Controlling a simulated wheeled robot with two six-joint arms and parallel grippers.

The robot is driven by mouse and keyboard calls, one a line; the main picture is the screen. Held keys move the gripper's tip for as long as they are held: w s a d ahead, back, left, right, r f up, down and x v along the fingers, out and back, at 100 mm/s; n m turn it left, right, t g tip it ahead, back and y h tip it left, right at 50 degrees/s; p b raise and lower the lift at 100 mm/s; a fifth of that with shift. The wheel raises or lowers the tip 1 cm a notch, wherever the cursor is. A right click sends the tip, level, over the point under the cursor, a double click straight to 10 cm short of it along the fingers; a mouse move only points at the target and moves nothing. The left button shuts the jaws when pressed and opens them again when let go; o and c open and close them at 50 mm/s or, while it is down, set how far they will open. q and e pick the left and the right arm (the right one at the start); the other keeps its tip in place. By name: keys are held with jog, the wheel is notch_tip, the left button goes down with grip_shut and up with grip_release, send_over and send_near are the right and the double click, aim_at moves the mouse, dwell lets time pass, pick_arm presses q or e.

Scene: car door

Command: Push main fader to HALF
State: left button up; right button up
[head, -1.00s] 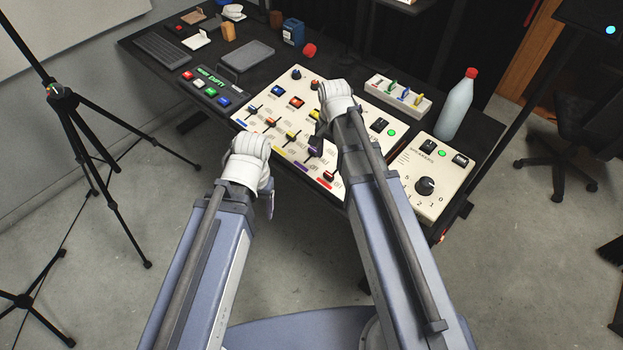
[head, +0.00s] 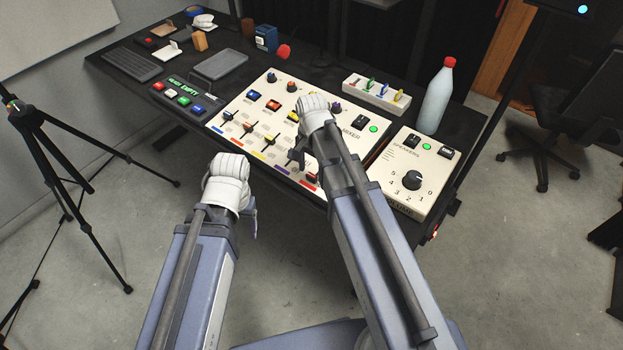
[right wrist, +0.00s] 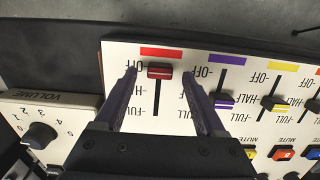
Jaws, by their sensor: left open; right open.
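The main fader, with a red cap (right wrist: 159,71), sits at the OFF end of its slot under a red stripe in the right wrist view. HALF and FULL labels lie along the slot, partly covered by a finger. My right gripper (right wrist: 161,75) is open, with one finger on each side of the red cap and gaps to both. In the head view the red cap (head: 311,179) shows at the mixer's near right edge, and my right gripper (head: 297,156) is over the panel beside it. My left gripper (head: 251,218) hangs in front of the table's near edge, open and apart from the panel.
Neighbouring faders on the mixer panel (head: 232,106) include a purple one (right wrist: 223,103) close to my finger. A speaker box with a volume knob (head: 412,180) stands to the right, with a bottle (head: 436,98) behind it. A tripod (head: 50,150) stands at left.

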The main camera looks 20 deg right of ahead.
jog(key=shift+f+b, duration=0.35)
jog(key=shift+f, duration=0.45)
jog(key=shift+r, duration=0.1)
grip_shut()
dwell(0.8)
